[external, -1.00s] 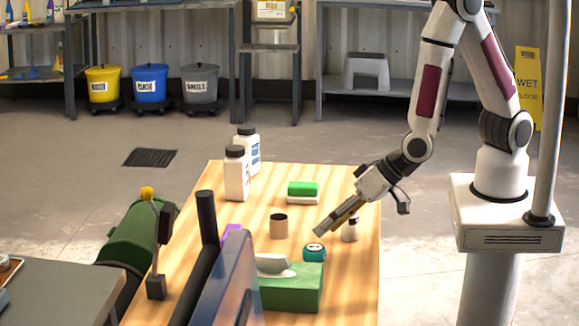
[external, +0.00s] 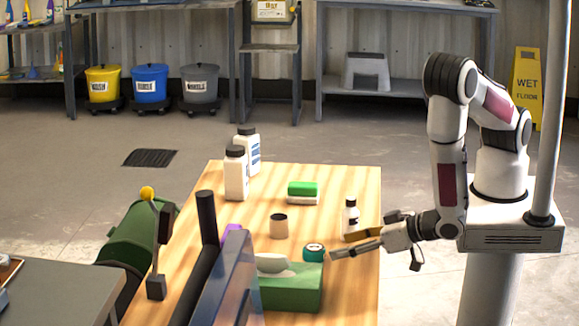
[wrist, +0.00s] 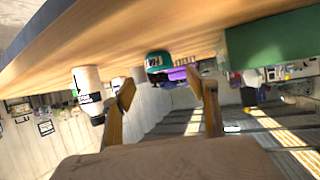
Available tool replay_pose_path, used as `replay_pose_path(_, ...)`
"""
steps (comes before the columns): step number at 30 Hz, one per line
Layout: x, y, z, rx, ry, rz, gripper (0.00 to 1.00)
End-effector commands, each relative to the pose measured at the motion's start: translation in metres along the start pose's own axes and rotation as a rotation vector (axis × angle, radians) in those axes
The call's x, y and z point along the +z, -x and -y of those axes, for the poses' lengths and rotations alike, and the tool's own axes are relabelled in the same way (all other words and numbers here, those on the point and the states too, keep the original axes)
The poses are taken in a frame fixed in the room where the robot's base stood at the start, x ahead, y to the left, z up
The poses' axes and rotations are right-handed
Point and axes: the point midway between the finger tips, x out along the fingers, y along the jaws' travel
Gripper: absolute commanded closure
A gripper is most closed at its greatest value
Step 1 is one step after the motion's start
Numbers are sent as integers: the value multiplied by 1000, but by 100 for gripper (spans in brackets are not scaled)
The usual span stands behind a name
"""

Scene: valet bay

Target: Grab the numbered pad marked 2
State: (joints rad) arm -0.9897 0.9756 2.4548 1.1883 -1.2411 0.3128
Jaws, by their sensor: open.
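I see no readable "2" on any object. My gripper (external: 339,246) is open and empty, low over the table's right side and to the right of the teal item. Its two fingers frame the centre of the wrist view (wrist: 161,84). A green-and-white block (external: 303,193) lies farther back.
A small white bottle (external: 350,216) with a black cap stands just behind my gripper. A tan cup (external: 279,226) is behind and left of the teal item. A green tissue box (external: 292,287) is in front. Two larger white bottles (external: 236,175) stand back left.

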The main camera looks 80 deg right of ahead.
Motion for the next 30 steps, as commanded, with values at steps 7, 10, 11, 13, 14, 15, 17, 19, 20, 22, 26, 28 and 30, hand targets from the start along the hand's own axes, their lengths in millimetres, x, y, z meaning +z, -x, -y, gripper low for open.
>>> replay_pose_path(7,1,2,-4,3,19,-32,42)
replay_pose_path(10,1,2,-4,3,19,-32,42)
replay_pose_path(11,1,2,-4,3,19,-32,42)
replay_pose_path(13,1,2,-4,3,19,-32,42)
replay_pose_path(14,1,2,-4,3,19,-32,42)
replay_pose_path(15,1,2,-4,3,19,-31,42)
replay_pose_path(17,1,1,-4,3,19,-31,42)
replay_pose_path(19,1,-2,-4,4,19,-31,42)
replay_pose_path(20,1,-3,-4,4,19,-31,42)
replay_pose_path(22,1,-6,-4,4,19,-31,42)
replay_pose_path(26,0,-15,-4,4,19,-31,42)
replay_pose_path(28,0,-19,-3,4,19,-31,42)
replay_pose_path(30,0,-22,-4,4,18,-32,42)
